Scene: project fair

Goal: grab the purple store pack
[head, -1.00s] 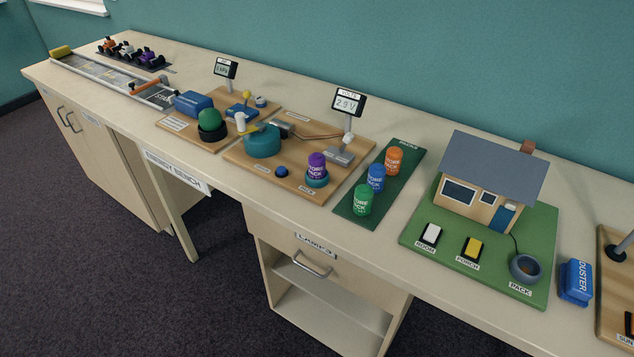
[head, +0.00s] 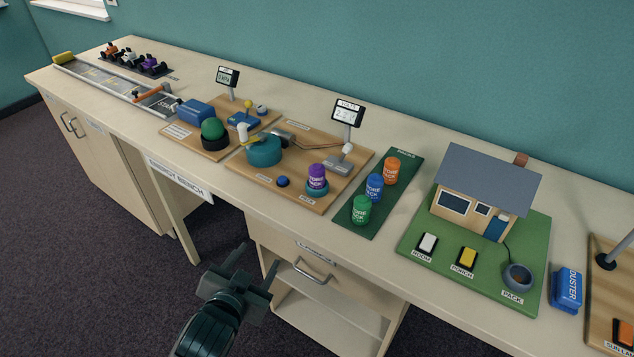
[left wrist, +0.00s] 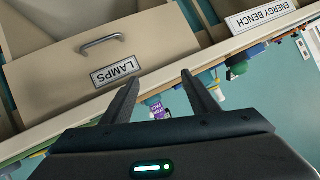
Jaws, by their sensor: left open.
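The purple store pack (head: 317,176) stands upright in a teal ring holder (head: 318,191) at the front right of a wooden board on the bench. It also shows small in the left wrist view (left wrist: 158,111), between my fingers and beyond the bench edge. My left gripper (head: 245,268) is open and empty, in front of the bench and below its top, left of the LAMPS drawer. The pack is above and to the right of it in the head view, well apart. My right gripper is not in view.
Green, blue and orange packs (head: 374,187) stand on a green mat right of the purple one. A blue button (head: 283,181), a teal drum (head: 263,149) and a volt meter (head: 347,113) share its board. The drawer handle (head: 313,271) juts out near my gripper.

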